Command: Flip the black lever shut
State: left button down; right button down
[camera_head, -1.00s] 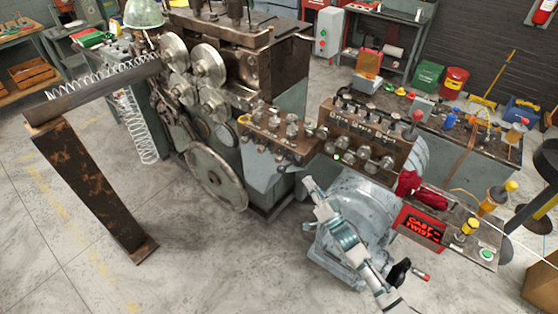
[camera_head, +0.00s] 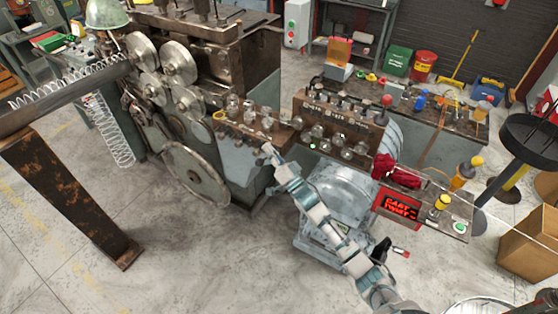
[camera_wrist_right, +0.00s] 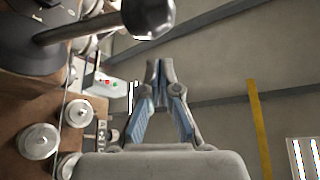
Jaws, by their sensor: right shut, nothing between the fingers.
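In the right wrist view a dark lever (camera_wrist_right: 95,27) with a round black knob (camera_wrist_right: 148,16) sticks out from a dark round base at the upper left. My right gripper (camera_wrist_right: 160,65) is shut and empty, its fingertips together, below and right of the knob in that picture, apart from it. In the head view my right gripper (camera_head: 268,150) is at the front of the small brown control panel (camera_head: 240,128) on the spring coiler (camera_head: 225,60). I cannot make out this lever for sure in the head view. My left gripper is not in view.
A second knob panel (camera_head: 340,108) stands right of the first. A grey rounded machine part (camera_head: 345,190) lies beside my right arm. A red display box (camera_head: 398,208) and a bench (camera_head: 450,135) are at the right.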

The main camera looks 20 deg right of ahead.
aim_at(264, 160)
jog(key=f, duration=0.1)
jog(key=a+f, duration=0.1)
jog(key=shift+s+f, duration=0.35)
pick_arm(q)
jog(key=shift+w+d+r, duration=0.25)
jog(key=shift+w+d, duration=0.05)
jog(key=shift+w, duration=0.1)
pick_arm(e)
jog(key=shift+s+d+f, duration=0.1)
jog(key=shift+d+f, duration=0.05)
jog(key=shift+f, duration=0.3)
jog(key=shift+a, duration=0.2)
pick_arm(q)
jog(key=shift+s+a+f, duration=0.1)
pick_arm(e)
jog(key=shift+a, duration=0.1)
